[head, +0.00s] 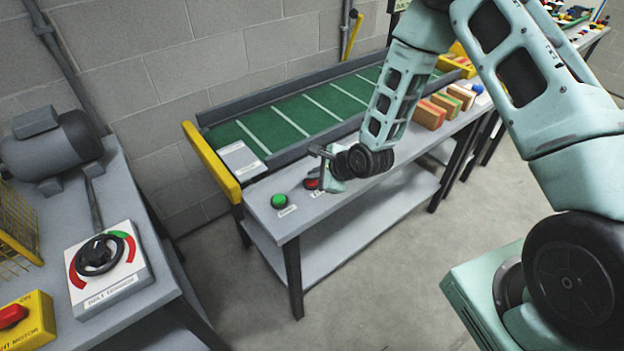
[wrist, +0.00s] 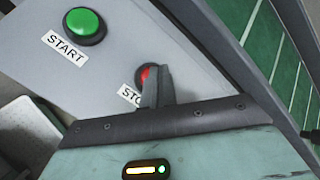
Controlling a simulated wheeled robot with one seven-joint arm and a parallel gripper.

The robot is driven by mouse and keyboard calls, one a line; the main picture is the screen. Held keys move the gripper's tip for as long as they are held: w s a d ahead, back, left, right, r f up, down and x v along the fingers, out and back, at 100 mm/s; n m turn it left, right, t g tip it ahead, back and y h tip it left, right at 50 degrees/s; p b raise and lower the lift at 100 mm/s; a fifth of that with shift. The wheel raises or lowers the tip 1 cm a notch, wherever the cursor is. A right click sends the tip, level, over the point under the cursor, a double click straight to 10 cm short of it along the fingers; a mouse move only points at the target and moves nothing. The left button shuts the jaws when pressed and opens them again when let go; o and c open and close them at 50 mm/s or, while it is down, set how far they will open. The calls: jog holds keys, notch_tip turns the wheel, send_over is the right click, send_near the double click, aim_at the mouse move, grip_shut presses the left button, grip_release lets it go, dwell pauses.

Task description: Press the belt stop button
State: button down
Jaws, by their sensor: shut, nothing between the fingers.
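The red belt stop button (head: 310,184) sits on the near end of the grey conveyor bench, partly hidden by my gripper in the head view. In the wrist view the red button (wrist: 145,76) shows beside and behind my gripper's fingers, with its label partly covered. The green start button (head: 279,201) is to its left, and in the wrist view it (wrist: 84,25) is at upper left with a "START" label. My gripper (head: 322,166) is shut and empty, over the stop button. I cannot tell if the fingertips (wrist: 158,72) touch it.
The green belt (head: 300,115) with white lines runs behind the buttons, with a yellow end bar (head: 210,162). Orange and tan blocks (head: 429,114) stand on the bench to the right. A handwheel panel (head: 98,258) and motor (head: 52,148) sit on the left table. Open floor lies in front.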

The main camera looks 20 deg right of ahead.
aim_at(315, 183)
dwell(0.4)
jog(key=shift+r+p, duration=0.4)
jog(key=shift+r, duration=0.05)
notch_tip(315, 183, up, 6)
jog(key=p, duration=0.4)
dwell(0.9)
